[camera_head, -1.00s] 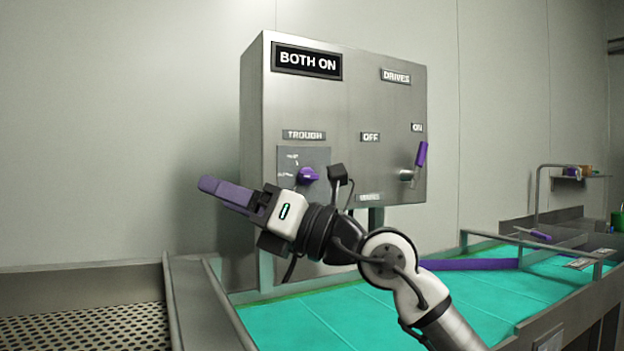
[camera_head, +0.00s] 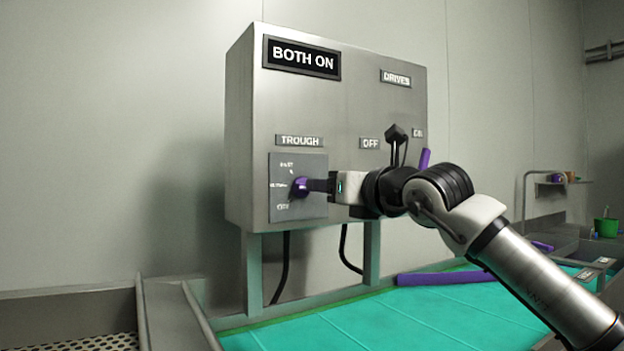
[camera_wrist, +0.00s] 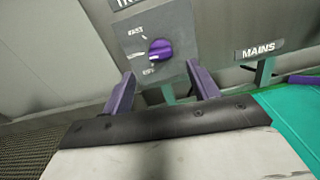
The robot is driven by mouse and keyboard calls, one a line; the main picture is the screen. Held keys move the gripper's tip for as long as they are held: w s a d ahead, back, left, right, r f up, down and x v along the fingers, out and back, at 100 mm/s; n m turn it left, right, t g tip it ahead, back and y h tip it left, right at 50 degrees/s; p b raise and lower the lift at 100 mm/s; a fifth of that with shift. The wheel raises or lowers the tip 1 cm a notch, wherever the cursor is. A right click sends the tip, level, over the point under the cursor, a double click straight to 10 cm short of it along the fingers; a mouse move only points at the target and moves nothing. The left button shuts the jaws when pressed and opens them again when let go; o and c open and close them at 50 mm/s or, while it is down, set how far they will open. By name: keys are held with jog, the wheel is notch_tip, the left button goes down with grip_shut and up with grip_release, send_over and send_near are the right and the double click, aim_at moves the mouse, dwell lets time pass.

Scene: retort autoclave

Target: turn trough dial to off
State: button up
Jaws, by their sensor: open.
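The trough dial (camera_head: 299,187) is a purple knob on a grey plate (camera_head: 284,162) under the TROUGH label, on the front of the steel control box. In the wrist view the dial (camera_wrist: 160,49) shows whole, with FAST printed above and another position mark below. My gripper (camera_wrist: 161,88) is open, its purple fingers on either side of and below the dial in that view, with nothing between them. In the head view my gripper (camera_head: 312,186) reaches the dial from the right and overlaps it. Whether the fingers touch the dial cannot be told.
The box's display (camera_head: 301,57) reads BOTH ON. A purple drives lever (camera_head: 425,158) is partly hidden behind my arm. A teal trough bed (camera_head: 370,316) with a purple bar (camera_head: 445,278) lies below the box. A MAINS label (camera_wrist: 261,53) shows in the wrist view.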

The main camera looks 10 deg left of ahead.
aim_at(303, 183)
jog(key=p+x, duration=0.2)
jog(key=x, duration=0.4)
jog(key=shift+w+a+r, duration=0.1)
jog(key=shift+w+a, duration=0.05)
jog(key=shift+a, duration=0.1)
jog(key=shift+w+a, duration=0.5)
jog(key=shift+w, duration=0.05)
jog(key=shift+c, duration=0.3)
jog(key=c, duration=0.9)
